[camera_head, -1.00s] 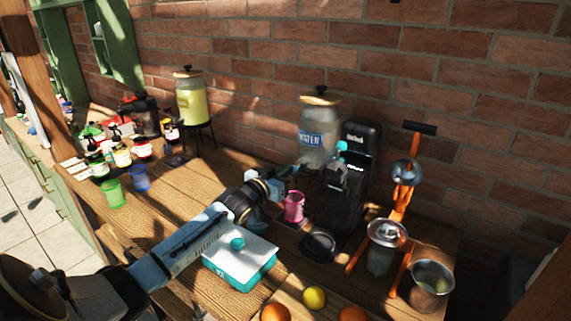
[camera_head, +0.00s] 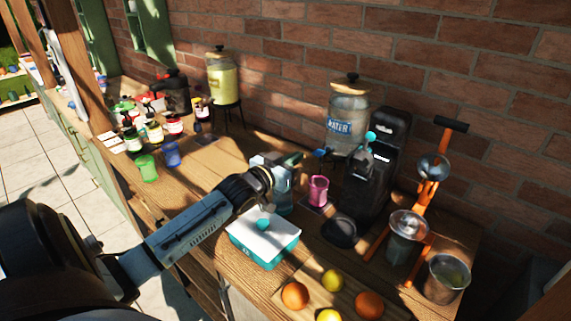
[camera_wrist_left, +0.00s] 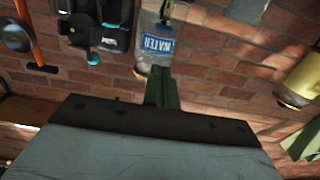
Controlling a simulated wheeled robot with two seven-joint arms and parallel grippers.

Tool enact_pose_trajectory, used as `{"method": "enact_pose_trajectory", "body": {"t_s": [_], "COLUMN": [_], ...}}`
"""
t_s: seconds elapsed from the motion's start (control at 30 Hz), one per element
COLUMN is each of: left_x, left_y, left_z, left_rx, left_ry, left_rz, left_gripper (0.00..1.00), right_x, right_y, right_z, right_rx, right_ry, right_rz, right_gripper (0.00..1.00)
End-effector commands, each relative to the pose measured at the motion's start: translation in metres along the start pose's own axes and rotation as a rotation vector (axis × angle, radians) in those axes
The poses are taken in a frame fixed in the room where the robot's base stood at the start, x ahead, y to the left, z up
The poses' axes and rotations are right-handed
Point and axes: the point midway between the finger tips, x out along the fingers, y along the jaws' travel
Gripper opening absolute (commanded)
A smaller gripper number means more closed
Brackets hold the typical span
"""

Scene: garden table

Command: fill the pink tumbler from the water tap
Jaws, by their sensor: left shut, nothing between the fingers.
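The pink tumbler (camera_head: 318,190) stands upright on a small dark mat below the front of the water dispenser (camera_head: 347,120). I cannot see its contents. The dispenser is a clear jar with a blue WATER label; it also shows upside down in the left wrist view (camera_wrist_left: 157,48). Its blue tap (camera_head: 320,153) sticks out toward the front, above the tumbler. My left gripper (camera_head: 298,158) is shut and empty, its fingertips just left of the tap. In the left wrist view the green fingers (camera_wrist_left: 162,88) are together, pointing toward the jar. My right gripper is out of view.
A black machine (camera_head: 380,165) stands right of the dispenser, then an orange juicer (camera_head: 418,195). A teal-and-white box (camera_head: 262,240) lies below my left arm. Oranges and lemons (camera_head: 332,281) are at the front. Green and blue tumblers (camera_head: 172,155) stand left.

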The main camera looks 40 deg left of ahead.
Motion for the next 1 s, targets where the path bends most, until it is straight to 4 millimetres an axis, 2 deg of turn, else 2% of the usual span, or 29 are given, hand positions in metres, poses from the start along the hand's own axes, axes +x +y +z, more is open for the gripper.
{"method": "enact_pose_trajectory", "body": {"t_s": [0.1, 0.3, 1.0], "left_x": [-0.016, -0.030, -0.033], "left_y": [0.000, 0.000, 0.003], "left_z": [0.002, 0.002, 0.005], "left_rx": [-0.001, -0.001, 0.000], "left_ry": [-0.002, -0.001, -0.012], "left_rz": [0.000, 0.000, 0.000], "left_gripper": [0.00, 0.00, 0.00], "right_x": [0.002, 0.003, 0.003], "right_y": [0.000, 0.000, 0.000], "right_z": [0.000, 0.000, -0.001], "right_rx": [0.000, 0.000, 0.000], "right_ry": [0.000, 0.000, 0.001], "right_rz": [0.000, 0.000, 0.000], "right_gripper": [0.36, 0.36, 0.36]}}
